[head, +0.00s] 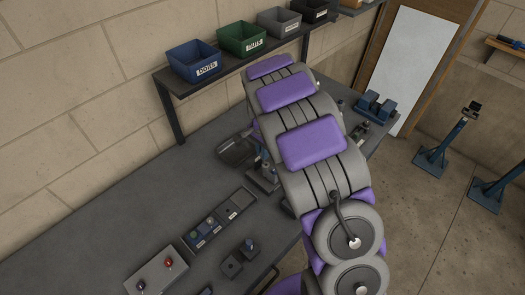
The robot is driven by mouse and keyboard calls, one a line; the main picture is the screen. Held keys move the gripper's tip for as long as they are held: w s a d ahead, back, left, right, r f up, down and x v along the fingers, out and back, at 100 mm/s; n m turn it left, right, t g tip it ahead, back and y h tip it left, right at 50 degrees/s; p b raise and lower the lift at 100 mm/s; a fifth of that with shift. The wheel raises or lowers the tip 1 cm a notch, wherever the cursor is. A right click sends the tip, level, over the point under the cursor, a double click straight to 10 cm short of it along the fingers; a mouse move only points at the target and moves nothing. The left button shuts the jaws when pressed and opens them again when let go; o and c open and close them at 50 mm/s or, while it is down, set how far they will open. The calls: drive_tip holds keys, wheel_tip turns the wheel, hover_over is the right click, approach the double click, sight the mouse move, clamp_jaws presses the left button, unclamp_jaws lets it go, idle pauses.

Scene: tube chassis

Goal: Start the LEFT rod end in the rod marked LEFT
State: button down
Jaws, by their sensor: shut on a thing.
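My purple and grey arm fills the middle of the head view and covers much of the bench. My gripper is not visible, and whatever it holds is hidden with it. I cannot make out a rod or any LEFT marking. A grey fixture (263,178) with small upright parts stands on the bench beside the arm's left edge, partly covered by it. A dark tray (219,217) with labelled compartments holds small parts, too small to identify as rod ends. A dark block (240,260) with a small bluish part stands in front of it.
A shelf above the bench (110,205) carries a blue bin (194,62), a green bin (242,38) and a grey bin (279,22). A plate with red and black knobs (157,272) lies at the front. Blue stands (440,145) are on the right floor. The left bench is clear.

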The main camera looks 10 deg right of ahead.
drive_tip(key=shift+r, duration=0.5)
drive_tip(key=shift+d+p, duration=0.3)
drive_tip(key=shift+d, duration=0.2)
drive_tip(key=shift+f, duration=0.7)
idle(0.7)
drive_tip(key=shift+f, duration=0.35)
drive_tip(key=shift+f, duration=0.35)
drive_tip(key=shift+f, duration=0.35)
drive_tip(key=shift+f, duration=0.35)
